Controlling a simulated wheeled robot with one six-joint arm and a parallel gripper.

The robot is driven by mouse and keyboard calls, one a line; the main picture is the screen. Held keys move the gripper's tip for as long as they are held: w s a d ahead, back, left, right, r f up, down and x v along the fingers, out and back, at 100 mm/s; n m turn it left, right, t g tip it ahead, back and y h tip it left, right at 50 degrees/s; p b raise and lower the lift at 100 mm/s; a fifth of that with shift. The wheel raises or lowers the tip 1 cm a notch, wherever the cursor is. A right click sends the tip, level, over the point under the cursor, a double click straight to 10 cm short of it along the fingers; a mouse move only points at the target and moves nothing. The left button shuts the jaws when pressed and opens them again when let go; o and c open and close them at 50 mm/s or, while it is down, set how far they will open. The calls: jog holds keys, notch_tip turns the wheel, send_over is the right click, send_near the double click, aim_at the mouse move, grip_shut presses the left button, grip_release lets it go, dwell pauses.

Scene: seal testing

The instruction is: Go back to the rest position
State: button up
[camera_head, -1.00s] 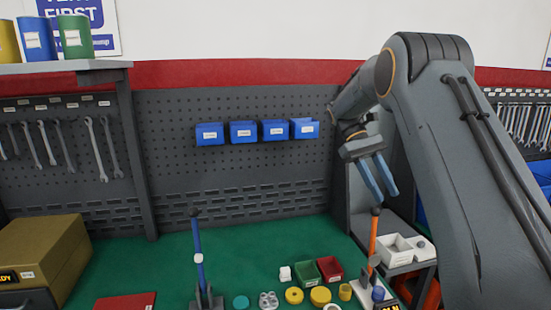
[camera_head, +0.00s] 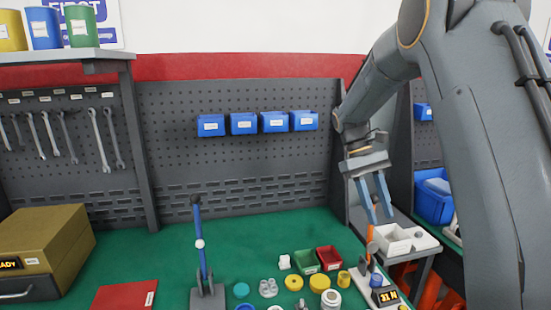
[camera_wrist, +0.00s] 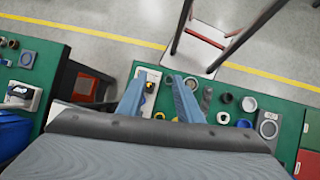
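My gripper (camera_head: 381,218) hangs fingers-down at the right side of the green bench, above and beside an orange-handled tester (camera_head: 371,240). Its two blue fingers are apart with nothing between them. In the wrist view my gripper (camera_wrist: 157,80) also shows parted fingers, with a pale device on the bench below. The tester's display (camera_head: 386,296) reads 31 N. The tester's lower part is partly cut off by the frame's bottom edge.
A blue-handled lever device (camera_head: 206,270) stands mid-bench. Green (camera_head: 306,261) and red (camera_head: 329,258) bins and several ring parts lie between. The bench's back middle is clear.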

jog(key=s+a+f+m+t+y+b, duration=0.1)
jog(key=s+a+f+m+t+b, duration=0.1)
jog(key=s+f, duration=0.6)
jog(key=s+a+f+m+t+y+b, duration=0.1)
jog(key=s+a+f+t+b, duration=0.3)
jog(key=s+f, duration=0.4)
jog(key=shift+s+a+f+m+t+y+b, duration=0.2)
jog(key=shift+s+a+m+t+y+b, duration=0.2)
jog(key=shift+s+a+y+b, duration=0.25)
jog(key=shift+d, duration=0.1)
